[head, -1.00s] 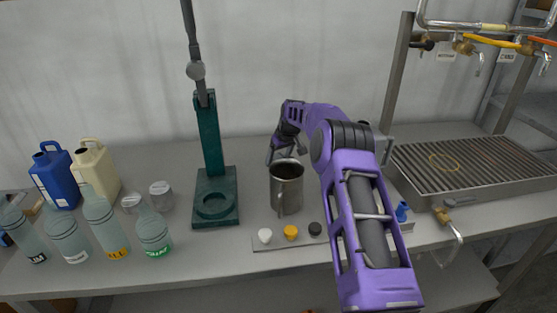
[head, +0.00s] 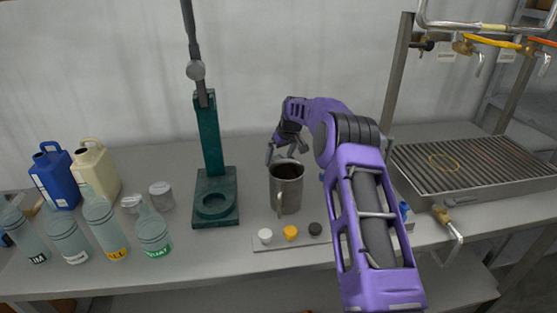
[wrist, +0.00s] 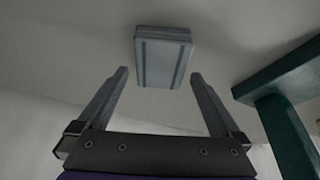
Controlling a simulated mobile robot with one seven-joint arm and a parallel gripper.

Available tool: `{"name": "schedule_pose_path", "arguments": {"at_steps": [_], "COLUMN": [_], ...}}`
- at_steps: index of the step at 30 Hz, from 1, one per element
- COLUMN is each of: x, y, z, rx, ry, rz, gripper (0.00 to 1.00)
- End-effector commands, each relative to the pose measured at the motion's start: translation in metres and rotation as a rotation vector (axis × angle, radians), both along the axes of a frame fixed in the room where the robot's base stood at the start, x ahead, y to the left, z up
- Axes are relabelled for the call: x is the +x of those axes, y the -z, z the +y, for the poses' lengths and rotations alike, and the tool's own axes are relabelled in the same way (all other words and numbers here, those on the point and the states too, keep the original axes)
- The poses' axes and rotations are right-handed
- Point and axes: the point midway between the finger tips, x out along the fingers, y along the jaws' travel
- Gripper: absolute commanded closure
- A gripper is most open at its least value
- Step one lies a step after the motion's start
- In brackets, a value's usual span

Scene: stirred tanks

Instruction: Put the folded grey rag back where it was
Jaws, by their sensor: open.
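The folded grey rag (wrist: 163,55) shows in the wrist view as a flat grey block with darker stripes. It lies on the grey bench top, beyond the fingertips and roughly centred between them. My gripper (wrist: 160,85) is open and empty, its two fingers apart and not visibly touching the rag. In the head view my gripper (head: 280,152) is low over the bench, behind the metal jug (head: 287,185). I cannot make out the rag in the head view; the jug and my arm block that area.
The green stand (head: 212,190) is left of the jug and also shows in the wrist view (wrist: 285,120). A strip with white, yellow and black knobs (head: 290,236) lies in front of the jug. Bottles (head: 105,230) and jerrycans (head: 95,170) stand left; a ribbed drainer (head: 475,165) is right.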

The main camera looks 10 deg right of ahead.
Motion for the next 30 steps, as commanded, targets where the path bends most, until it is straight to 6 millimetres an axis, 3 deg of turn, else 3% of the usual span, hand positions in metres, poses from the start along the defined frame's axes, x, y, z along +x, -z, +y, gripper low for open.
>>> {"name": "schedule_pose_path", "arguments": {"at_steps": [9,15,30], "x": [-0.023,-0.033,-0.037], "y": [-0.063,-0.087,-0.094], "z": [-0.01,-0.014,-0.011], "rx": [-0.001,0.0,-0.011], "ry": [0.0,0.0,-0.007], "rz": [-0.004,-0.001,0.0], "gripper": [0.0,0.0,0.0]}}
